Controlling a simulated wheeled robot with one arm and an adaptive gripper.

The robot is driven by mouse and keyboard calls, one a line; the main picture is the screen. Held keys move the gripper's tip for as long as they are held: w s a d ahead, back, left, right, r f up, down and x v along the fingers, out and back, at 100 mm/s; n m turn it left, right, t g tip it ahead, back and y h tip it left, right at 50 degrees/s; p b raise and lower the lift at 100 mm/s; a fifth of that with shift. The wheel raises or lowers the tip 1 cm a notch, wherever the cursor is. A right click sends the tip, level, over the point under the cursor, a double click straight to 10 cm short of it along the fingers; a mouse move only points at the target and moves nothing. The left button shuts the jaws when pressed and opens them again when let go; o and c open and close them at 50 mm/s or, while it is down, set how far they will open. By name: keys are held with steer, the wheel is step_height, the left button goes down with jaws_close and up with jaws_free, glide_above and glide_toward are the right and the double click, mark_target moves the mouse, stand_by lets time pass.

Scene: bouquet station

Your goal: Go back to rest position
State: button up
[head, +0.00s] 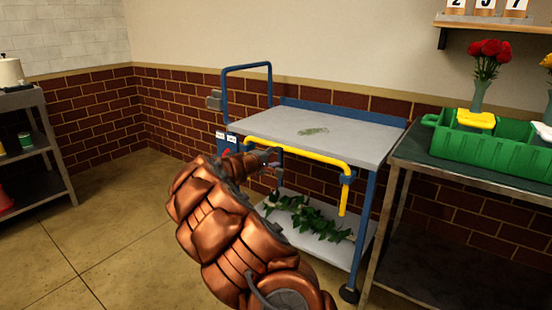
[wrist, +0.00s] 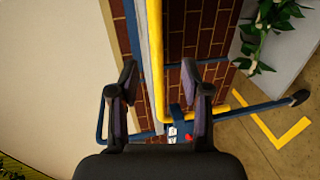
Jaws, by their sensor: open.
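My gripper (wrist: 159,78) is open in the wrist view, its two dark fingers spread apart. No object is held between them. The cart's yellow rail (wrist: 155,55) shows in the gap between the fingers; I cannot tell how far beyond them it lies. In the head view my copper-coloured arm reaches in from the bottom, and my gripper (head: 274,163) is near the left end of the yellow rail (head: 290,150), small and partly hidden by the arm.
The blue-framed cart (head: 375,143) has a grey top with a greenish patch (head: 313,132) and leafy white-flowered stems (head: 310,219) on its lower shelf. A green crate (head: 490,148) stands on the right table (head: 415,160). A dark shelf (head: 45,135) stands left; the left floor is clear.

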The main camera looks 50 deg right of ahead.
stand_by(0.3)
steer(key=s+a+r+m+g+y+p, duration=0.2)
steer(key=s+a+r+m+p, duration=0.1)
steer(key=s+a+r+p, duration=0.6)
steer(key=s+a+r+m+g+y+p, duration=0.1)
steer(key=s+a+r+m+y+p, duration=0.1)
steer(key=s+a+r+p, duration=0.6)
steer(key=s+a+r+n+y+p, duration=0.1)
steer(key=s+a+y+p, duration=0.3)
steer(key=a, duration=0.9)
steer(key=s+a+r+n+y+p, duration=0.2)
steer(key=s+a+r+y+p, duration=0.2)
steer(key=a, duration=0.9)
steer(key=s+a+r+n+y+p, duration=0.1)
steer(key=s+a+r+y+p, duration=0.2)
steer(key=s+a+p, duration=0.4)
steer(key=s+a, duration=0.1)
steer(key=a, duration=0.5)
steer(key=shift+s+t+y+p, duration=0.3)
steer(key=shift+s+y+p, duration=0.1)
steer(key=shift+c, duration=0.5)
steer(key=shift+d, duration=0.2)
